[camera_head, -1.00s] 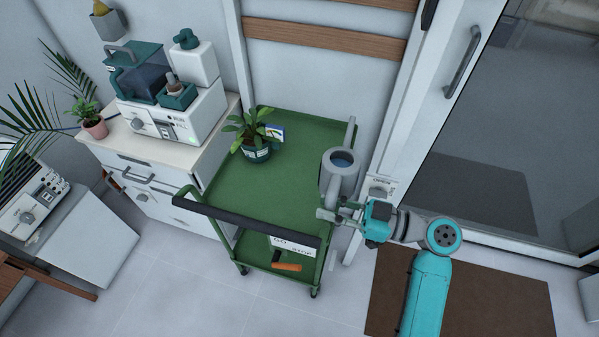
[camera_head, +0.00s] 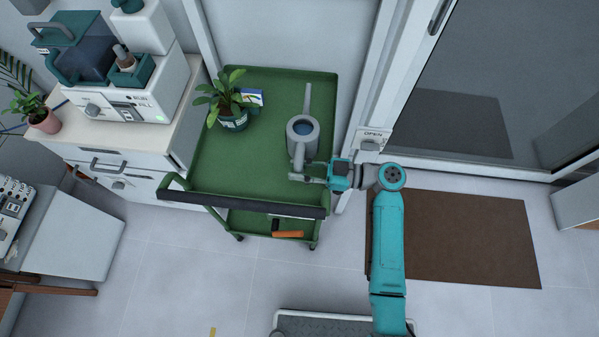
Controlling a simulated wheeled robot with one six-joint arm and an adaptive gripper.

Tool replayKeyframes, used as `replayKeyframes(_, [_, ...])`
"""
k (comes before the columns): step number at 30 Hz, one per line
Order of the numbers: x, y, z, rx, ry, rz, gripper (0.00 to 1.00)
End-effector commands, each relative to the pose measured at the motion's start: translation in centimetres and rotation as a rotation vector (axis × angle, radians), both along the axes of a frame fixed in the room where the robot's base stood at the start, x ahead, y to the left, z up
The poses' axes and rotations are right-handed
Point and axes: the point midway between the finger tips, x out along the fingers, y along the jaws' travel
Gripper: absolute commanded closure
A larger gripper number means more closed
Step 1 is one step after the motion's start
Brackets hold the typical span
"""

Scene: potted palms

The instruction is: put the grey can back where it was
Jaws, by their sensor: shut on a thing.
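The grey can (camera_head: 302,136) is a watering can with a long spout pointing to the back and a handle toward the front. Its round top opening shows blue inside, and it looks upright. It is over the right part of the green cart's top (camera_head: 255,170); I cannot tell whether its base touches the cart. My gripper (camera_head: 300,174) comes from the right and is shut on the can's handle. The fingertips are partly hidden against the handle.
A potted plant (camera_head: 233,118) and a small card (camera_head: 252,97) stand on the cart's back left. The cart's dark push bar (camera_head: 245,203) runs along its front. A white cabinet (camera_head: 120,150) is left, a door frame right. The cart's front middle is clear.

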Motion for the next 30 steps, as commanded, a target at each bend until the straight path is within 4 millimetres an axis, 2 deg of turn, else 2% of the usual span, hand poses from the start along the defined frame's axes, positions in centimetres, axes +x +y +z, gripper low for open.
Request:
replayKeyframes(3, [0.0, 0.0, -1.8, 0.001, 0.004, 0.0, 1.0])
replayKeyframes(7, [0.0, 0.0, -3.0, 0.001, 0.002, 0.0, 1.0])
replayKeyframes(20, [0.0, 0.0, -3.5, 0.001, 0.0, 0.0, 1.0])
replayKeyframes(21, [0.0, 0.0, -3.5, 0.0, 0.002, 0.0, 0.69])
replayKeyframes(23, [0.0, 0.0, -3.5, 0.0, 0.001, 0.0, 0.54])
replayKeyframes(24, [0.0, 0.0, -3.5, 0.0, 0.002, 0.0, 0.52])
replayKeyframes(30, [0.0, 0.0, -3.5, 0.0, 0.001, 0.0, 0.52])
